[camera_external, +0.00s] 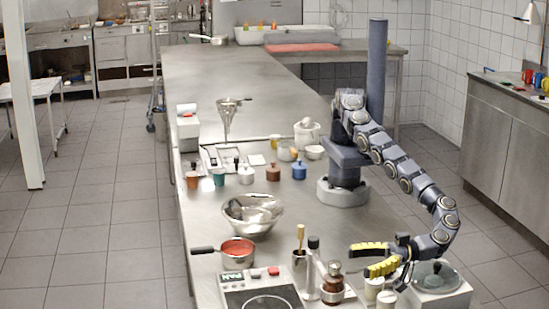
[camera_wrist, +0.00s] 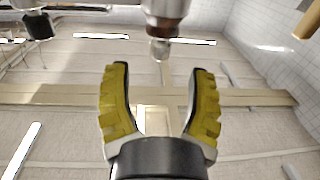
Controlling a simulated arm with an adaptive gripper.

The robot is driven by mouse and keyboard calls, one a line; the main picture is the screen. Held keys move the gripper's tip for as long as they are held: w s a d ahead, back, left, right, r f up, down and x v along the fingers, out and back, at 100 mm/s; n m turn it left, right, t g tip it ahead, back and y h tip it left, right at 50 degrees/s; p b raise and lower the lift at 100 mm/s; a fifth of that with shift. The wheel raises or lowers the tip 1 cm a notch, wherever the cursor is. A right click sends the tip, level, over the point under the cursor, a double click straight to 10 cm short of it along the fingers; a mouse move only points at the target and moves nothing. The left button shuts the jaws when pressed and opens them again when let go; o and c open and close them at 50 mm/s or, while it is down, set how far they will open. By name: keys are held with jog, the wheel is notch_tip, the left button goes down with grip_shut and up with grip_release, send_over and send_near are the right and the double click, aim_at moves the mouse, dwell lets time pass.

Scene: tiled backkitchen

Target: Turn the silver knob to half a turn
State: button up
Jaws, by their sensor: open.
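My gripper (camera_external: 359,259) is open, with its yellow fingers pointing left near the front right of the steel counter. It shows empty in the wrist view (camera_wrist: 159,70). A brown bottle-like piece (camera_external: 332,288) with a silver and brown top stands just left of the fingers. In the wrist view, which looks upside down, a brown and silver piece (camera_wrist: 166,8) hangs from the top edge. Its small silver knob-like end (camera_wrist: 160,48) lies between and beyond the fingertips, apart from both. I cannot tell for certain that this is the silver knob, or how far it is turned.
A metal cup with a wooden-handled tool (camera_external: 300,240) and a slim bottle (camera_external: 312,262) stand close left. A grey box with a dark-knobbed lid (camera_external: 436,274) and small white jars (camera_external: 386,300) crowd the forearm. A hotplate (camera_external: 240,300) and red-filled pan (camera_external: 237,251) lie further left.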

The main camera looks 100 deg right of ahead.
jog(key=shift+s, duration=0.7)
notch_tip(320, 180, up, 6)
jog(key=n+g+y, duration=0.3)
jog(key=n+y, duration=0.3)
jog(key=y, duration=0.3)
send_near(334, 263)
jog(key=x, duration=0.2)
jog(key=shift+x, duration=4)
jog(key=shift+f, duration=0.15)
